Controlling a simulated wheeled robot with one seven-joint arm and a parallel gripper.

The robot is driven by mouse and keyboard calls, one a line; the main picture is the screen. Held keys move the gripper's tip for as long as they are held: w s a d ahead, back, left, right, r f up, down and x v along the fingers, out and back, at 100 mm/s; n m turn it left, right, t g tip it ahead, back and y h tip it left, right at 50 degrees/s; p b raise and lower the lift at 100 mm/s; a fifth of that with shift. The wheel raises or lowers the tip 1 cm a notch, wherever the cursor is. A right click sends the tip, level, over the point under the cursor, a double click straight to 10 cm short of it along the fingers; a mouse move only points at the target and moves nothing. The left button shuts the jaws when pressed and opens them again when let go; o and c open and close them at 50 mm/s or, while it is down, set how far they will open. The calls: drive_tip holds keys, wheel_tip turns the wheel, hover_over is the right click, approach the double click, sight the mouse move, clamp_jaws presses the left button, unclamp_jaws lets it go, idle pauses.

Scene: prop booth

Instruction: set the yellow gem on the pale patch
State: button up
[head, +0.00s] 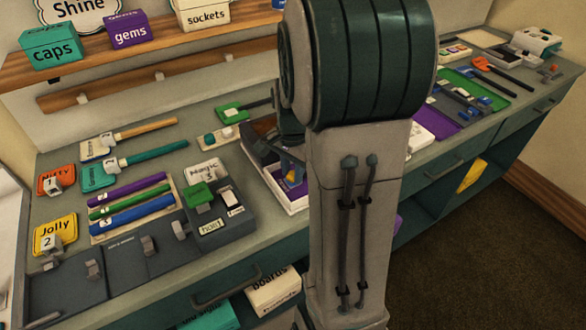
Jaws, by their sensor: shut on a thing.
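My gripper (288,158) shows only in part at the left edge of my arm, low over an open pale-rimmed box (293,208) in the middle of the counter. It is shut on a small yellow thing (291,177), which looks like the yellow gem. My arm hides most of the gripper and the right side of the box. Purple shows inside the box below the yellow thing. I cannot make out the pale patch for sure. Whether the gem touches anything below is too small to tell.
Left of the box are a grey tray (215,235) with a green block, purple, green and blue rods (130,203), and yellow (55,232) and orange (57,180) signs. A shelf above holds the caps (53,50) and gems (128,30) boxes. A green tray (475,88) lies right.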

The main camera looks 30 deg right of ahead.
drive_tip(key=shift+f, duration=0.45)
idle(0.8)
drive_tip(key=o, duration=1.2)
drive_tip(key=shift+c, duration=0.2)
drive_tip(key=shift+r, duration=0.15)
drive_tip(key=shift+r+p, duration=3.05)
drive_tip(key=shift+r, duration=0.85)
